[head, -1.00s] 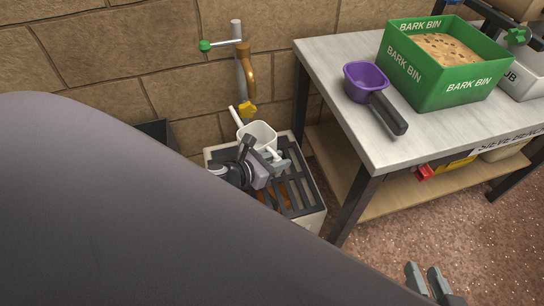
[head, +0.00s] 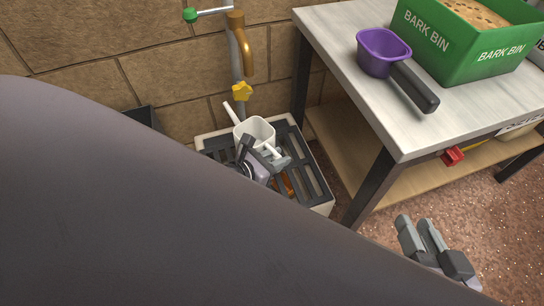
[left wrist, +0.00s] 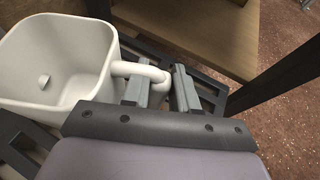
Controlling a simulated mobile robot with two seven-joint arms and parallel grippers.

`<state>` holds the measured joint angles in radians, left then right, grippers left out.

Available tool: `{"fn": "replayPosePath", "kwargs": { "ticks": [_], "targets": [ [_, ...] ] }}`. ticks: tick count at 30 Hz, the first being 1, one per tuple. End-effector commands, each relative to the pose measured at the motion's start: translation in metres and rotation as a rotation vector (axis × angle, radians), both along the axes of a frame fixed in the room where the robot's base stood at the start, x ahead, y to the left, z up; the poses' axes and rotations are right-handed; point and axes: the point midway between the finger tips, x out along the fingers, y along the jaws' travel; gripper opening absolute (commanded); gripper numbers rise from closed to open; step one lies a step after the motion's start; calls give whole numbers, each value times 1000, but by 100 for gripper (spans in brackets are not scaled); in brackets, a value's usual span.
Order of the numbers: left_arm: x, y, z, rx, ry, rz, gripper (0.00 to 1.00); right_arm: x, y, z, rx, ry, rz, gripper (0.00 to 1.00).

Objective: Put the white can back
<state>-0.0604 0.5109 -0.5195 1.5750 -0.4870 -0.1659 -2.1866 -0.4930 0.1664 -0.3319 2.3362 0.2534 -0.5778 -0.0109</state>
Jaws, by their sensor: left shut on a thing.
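The white can (head: 257,128) is over the dark slatted grate below the tap, with its spout pointing up and left. Its open mouth and inside show in the left wrist view (left wrist: 60,60). My left gripper (head: 279,160) is at the can's right side. In the left wrist view its fingers (left wrist: 160,88) are shut on the can's looped handle. I cannot tell whether the can's base touches the grate. My right gripper (head: 420,222) is empty over the floor at the lower right, its fingers slightly apart.
The grate (head: 313,178) tops a pale basin against the brick wall. A brass tap (head: 243,50) with a yellow fitting (head: 242,92) is just above and behind the can. A bench (head: 345,50) at the right bears a purple scoop (head: 384,50) and a green bark bin (head: 475,38).

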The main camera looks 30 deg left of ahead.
Motion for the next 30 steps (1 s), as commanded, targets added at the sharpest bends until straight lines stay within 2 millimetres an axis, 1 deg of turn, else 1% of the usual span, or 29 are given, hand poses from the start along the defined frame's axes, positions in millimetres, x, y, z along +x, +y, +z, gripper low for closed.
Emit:
{"fn": "replayPosePath", "kwargs": {
  "ticks": [6, 14, 18, 19, 20, 21, 30],
  "targets": [
    [-3, -7, -2, 0, -3, -3, 0, -1, -3, 1, -19, -24, -7, 35],
    [-3, -7, -2, 0, -3, -3, 0, -1, -4, 2, -20, -26, -8, 35],
    [-3, -7, -6, 1, -3, -3, 0, 0, -4, -1, -26, -31, -10, 35],
    [-3, -7, -5, 0, -1, -2, 38, 0, -5, 1, -27, -32, -11, 35],
    [-3, -7, -5, 0, -1, -2, 47, 0, -5, 1, -26, -33, -11, 35],
    [-3, -7, -5, 0, -1, -2, 53, 0, -5, 2, -26, -34, -11, 35],
    [-3, -7, -4, 0, -1, -2, 53, -1, -5, 3, -24, -33, -10, 35]
  ]
}}
